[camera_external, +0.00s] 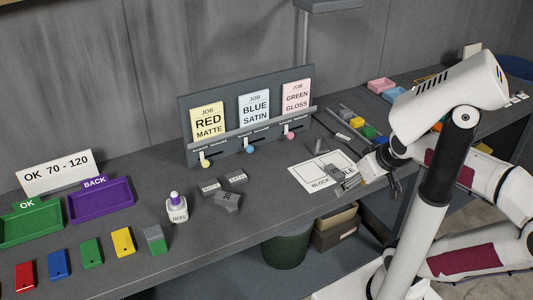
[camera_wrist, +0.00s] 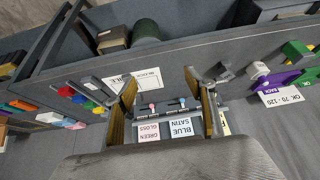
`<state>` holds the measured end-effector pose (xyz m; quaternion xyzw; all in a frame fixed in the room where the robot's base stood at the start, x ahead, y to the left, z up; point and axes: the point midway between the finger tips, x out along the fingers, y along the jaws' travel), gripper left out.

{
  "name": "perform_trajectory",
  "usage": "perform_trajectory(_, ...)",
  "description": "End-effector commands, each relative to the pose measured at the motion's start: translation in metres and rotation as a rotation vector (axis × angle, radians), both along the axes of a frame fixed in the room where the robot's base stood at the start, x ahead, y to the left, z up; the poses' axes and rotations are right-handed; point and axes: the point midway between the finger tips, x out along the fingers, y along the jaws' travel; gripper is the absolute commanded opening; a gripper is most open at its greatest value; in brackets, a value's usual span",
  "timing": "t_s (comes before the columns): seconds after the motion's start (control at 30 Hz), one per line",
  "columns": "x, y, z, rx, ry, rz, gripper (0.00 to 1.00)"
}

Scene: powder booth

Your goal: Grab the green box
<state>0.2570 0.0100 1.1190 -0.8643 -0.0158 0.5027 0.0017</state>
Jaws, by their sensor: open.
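Several green things show in the external view. I cannot tell which is the green box. My gripper (camera_external: 370,180) is open over the right part of the table, by the white sheet (camera_external: 327,171), far right of the green tray and front block. In the wrist view its spread fingers (camera_wrist: 166,90) hold nothing.
A dark rack (camera_external: 250,140) with three job cards stands at the back. A purple tray (camera_external: 100,199), a white bottle (camera_external: 176,208) and dark labelled blocks (camera_external: 228,200) lie left of my gripper. Red, blue and yellow blocks line the front left. Bins stand below the table edge.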

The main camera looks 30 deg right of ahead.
Motion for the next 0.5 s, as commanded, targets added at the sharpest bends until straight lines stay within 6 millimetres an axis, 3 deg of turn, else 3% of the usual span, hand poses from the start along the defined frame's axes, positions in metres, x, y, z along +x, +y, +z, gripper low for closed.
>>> perform_trajectory(0.17, 0.033, 0.026, 0.011, 0.045, -0.053, 0.057, 0.54)
perform_trajectory(0.5, 0.116, 0.103, 0.042, 0.170, -0.205, 0.172, 0.54)
